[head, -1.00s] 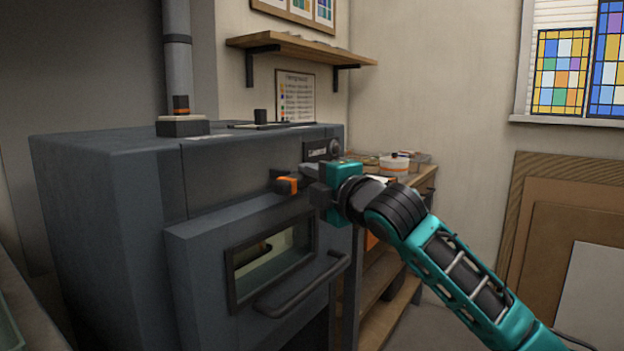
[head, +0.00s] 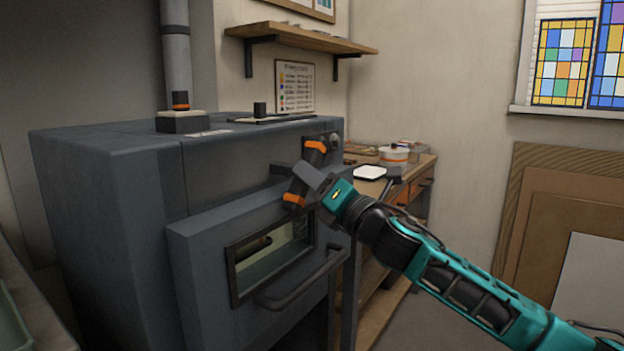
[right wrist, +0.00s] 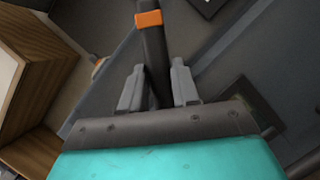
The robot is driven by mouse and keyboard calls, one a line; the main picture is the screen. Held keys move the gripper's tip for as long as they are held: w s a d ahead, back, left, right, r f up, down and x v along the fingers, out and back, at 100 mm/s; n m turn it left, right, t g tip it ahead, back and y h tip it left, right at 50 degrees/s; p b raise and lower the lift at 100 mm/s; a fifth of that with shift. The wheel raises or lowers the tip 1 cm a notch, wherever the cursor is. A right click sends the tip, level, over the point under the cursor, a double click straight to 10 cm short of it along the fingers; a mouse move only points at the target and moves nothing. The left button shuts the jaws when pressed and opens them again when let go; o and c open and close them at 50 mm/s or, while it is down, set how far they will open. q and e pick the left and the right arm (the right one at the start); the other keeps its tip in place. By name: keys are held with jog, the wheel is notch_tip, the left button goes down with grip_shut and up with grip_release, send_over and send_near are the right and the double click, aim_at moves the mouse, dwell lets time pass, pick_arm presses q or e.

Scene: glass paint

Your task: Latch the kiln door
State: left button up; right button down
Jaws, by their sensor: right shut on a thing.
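The grey kiln (head: 110,190) stands at left and centre in the head view. Its door (head: 205,265), with a window and a bar handle (head: 300,282), looks closed against the front. The latch lever (head: 303,172), a dark bar with orange bands near its ends, is above the window and tilted, upper end to the right. My right gripper (head: 312,180) is shut on the lever and hides part of its middle. In the right wrist view the lever (right wrist: 154,50) runs between the two grey fingers (right wrist: 158,88). My left gripper is not in view.
A wooden workbench (head: 425,165) with a white tub (head: 393,156) stands right of the kiln. A wall shelf (head: 300,36) hangs above. Boards (head: 560,220) lean on the right wall. The floor between bench and boards is open.

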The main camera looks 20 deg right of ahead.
jog(key=n+y+b, duration=0.1)
jog(key=n, duration=0.2)
jog(key=n+g+y+b, duration=0.1)
jog(key=n+y+b, duration=0.1)
jog(key=n, duration=0.2)
jog(key=n+y+b, duration=0.1)
jog(key=n+y, duration=0.1)
jog(key=n, duration=0.1)
jog(key=shift+w+d+n+g+b, duration=0.2)
jog(key=shift+n+g+b, duration=0.1)
jog(key=shift+g+b, duration=0.1)
jog(key=c, duration=0.9)
grip_release()
jog(key=shift+s+f, duration=0.1)
jog(key=shift+s, duration=0.05)
